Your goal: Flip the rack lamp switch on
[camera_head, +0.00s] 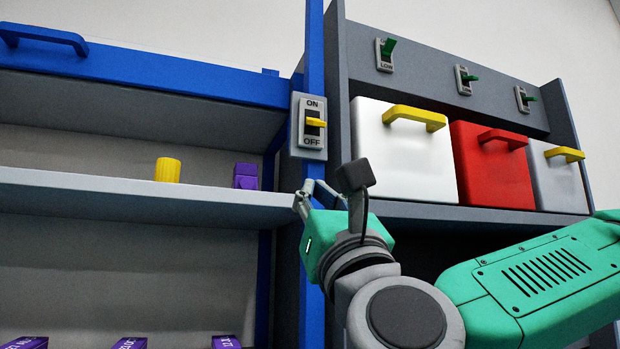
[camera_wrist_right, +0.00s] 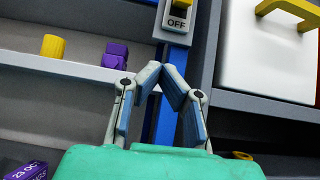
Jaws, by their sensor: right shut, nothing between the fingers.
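The rack lamp switch (camera_head: 309,127) is a grey plate marked ON above and OFF below, fixed on the blue rack post. Its yellow lever (camera_head: 316,122) sticks out near the middle; I cannot tell clearly which way it is set. In the right wrist view the lower part of the switch (camera_wrist_right: 176,24) shows at the top edge, with the word OFF. My right gripper (camera_head: 305,190) is below the switch and apart from it, in front of the post. Its fingers (camera_wrist_right: 160,70) are shut and empty, with the tips just under the plate. My left gripper is not in view.
A yellow cylinder (camera_head: 168,170) and a purple object (camera_head: 246,176) stand on the left shelf. White (camera_head: 400,160), red (camera_head: 495,170) and grey (camera_head: 558,185) boxes with handles fill the right shelf. Several green-lever switches (camera_head: 385,55) are above them. A blue handle (camera_head: 45,36) is at upper left.

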